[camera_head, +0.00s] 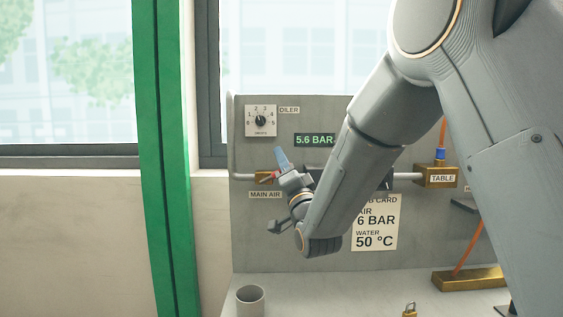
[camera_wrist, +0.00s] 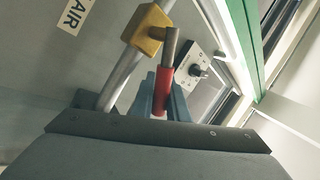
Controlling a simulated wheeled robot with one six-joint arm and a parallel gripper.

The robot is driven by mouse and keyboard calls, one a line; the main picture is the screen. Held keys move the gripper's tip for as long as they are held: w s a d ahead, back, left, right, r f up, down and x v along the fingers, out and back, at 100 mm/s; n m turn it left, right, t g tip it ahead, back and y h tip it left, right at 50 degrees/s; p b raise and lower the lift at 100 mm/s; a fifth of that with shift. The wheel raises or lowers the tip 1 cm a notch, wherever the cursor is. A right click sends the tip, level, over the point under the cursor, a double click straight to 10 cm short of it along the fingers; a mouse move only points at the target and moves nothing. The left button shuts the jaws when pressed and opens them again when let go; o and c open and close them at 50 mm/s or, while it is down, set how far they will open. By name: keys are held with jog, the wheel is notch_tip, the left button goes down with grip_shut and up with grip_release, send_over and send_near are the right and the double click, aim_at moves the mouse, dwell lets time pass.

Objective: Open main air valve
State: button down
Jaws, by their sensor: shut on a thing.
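The main air valve has a brass body (camera_head: 263,177) on a pipe at the left of the grey panel, above a MAIN AIR label (camera_head: 265,195). In the wrist view the brass body (camera_wrist: 148,30) sits on the pale pipe, with a metal lever ending in a red grip (camera_wrist: 164,90) beside it. My gripper (camera_head: 281,160) is at the valve, its blue-grey fingers pointing up in the head view. In the wrist view my gripper (camera_wrist: 162,98) is shut on the red grip, a finger on each side. The grip's lower end is partly hidden by my gripper.
A green display (camera_head: 314,140) reads 5.6 BAR. A dial (camera_head: 261,121) is above the valve. A job card (camera_head: 376,225) shows 6 BAR and 50 °C. A brass TABLE valve (camera_head: 437,176) is at right. A grey cup (camera_head: 250,300) and a padlock (camera_head: 410,310) are on the bench.

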jog(key=c, duration=1.7)
grip_release()
